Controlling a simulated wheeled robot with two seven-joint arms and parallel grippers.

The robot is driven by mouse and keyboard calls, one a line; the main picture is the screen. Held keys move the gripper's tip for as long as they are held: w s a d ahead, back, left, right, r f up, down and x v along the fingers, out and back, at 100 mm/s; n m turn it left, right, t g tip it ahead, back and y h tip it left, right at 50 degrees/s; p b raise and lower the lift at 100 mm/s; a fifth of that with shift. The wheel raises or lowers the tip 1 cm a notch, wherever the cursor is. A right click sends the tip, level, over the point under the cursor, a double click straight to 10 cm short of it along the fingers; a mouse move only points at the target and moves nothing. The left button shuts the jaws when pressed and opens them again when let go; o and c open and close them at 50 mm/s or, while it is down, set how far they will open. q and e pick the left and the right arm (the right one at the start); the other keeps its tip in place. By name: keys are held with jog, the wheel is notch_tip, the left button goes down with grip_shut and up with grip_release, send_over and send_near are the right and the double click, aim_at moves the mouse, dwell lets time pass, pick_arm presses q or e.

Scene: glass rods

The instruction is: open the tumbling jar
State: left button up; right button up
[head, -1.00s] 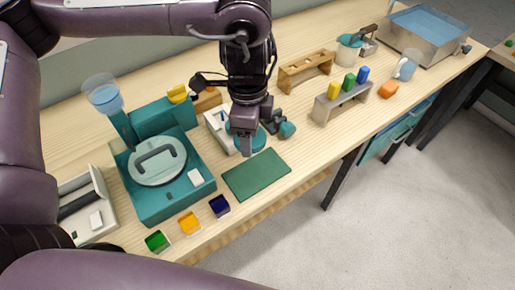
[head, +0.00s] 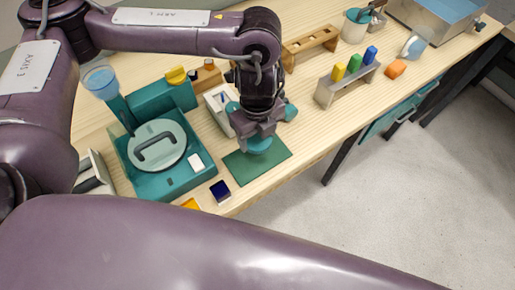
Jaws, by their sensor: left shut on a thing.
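My left gripper (head: 262,132) points down over the dark green mat (head: 238,172) and is shut on a round teal piece (head: 258,146) that looks like a lid. It is low over the mat; I cannot tell whether it touches. Another teal part (head: 233,107) shows at the white box (head: 215,104), just left of the gripper; it may be the tumbling jar, but my wrist hides much of it. A dark and teal object (head: 290,112) shows just right of the wrist. My right gripper is not in view.
A teal machine (head: 180,184) with a round handled cover stands left of the mat. A dark blue tray (head: 220,191) lies in front. Bench is clear between mat and rack.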

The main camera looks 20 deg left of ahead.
aim_at(258, 156)
pick_arm(q)
notch_tip(258, 156, down, 7)
jog(key=shift+f+b, duration=0.15)
jog(key=shift+b, duration=0.35)
jog(key=shift+f, duration=0.1)
jog(key=o, duration=1.1)
notch_tip(258, 156, up, 12)
jog(key=shift+r+p, duration=0.1)
jog(key=shift+p, duration=0.4)
jog(key=shift+s, duration=0.1)
